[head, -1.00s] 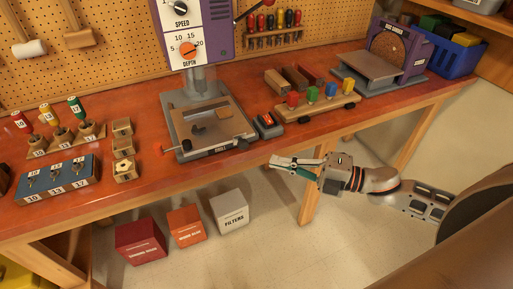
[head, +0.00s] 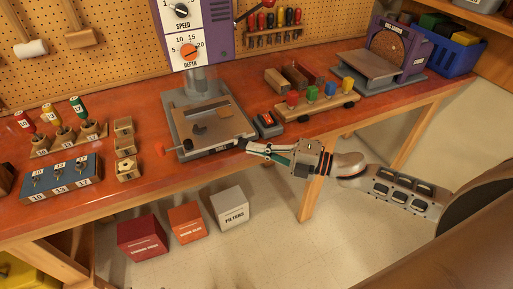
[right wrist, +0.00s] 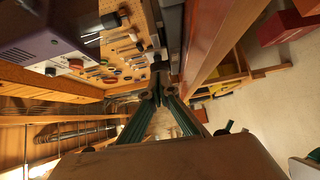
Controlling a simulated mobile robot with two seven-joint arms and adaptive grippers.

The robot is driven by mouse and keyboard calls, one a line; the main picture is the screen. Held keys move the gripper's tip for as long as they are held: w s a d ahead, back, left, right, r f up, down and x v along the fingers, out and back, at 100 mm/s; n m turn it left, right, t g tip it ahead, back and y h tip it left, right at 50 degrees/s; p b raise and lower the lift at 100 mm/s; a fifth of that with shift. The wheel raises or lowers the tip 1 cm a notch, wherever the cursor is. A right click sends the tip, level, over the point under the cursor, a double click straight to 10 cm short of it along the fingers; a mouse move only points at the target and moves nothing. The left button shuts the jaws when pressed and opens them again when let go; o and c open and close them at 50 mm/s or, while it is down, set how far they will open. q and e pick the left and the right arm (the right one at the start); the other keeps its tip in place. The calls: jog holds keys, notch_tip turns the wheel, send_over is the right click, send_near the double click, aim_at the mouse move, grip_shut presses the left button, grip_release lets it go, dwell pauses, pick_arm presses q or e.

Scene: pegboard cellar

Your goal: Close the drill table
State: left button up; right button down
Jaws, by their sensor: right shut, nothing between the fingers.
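The drill table (head: 211,116) is a grey plate with a tan inner surface under the drill press, on the orange-red bench. My left gripper is not in view.
A small orange-and-black box (head: 267,122) stands just right of the table. A wooden rack with coloured pegs (head: 318,102) and a purple sander (head: 397,50) stand farther right. A blue block holder (head: 60,178) is at left. Boxes including a white one (head: 230,207) sit below the bench.

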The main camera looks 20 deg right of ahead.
aim_at(245, 136)
jog(key=w, duration=0.4)
jog(key=shift+w+a, duration=0.1)
jog(key=shift+w, duration=0.1)
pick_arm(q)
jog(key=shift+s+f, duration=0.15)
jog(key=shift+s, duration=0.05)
pick_arm(e)
jog(key=shift+w+r, duration=0.1)
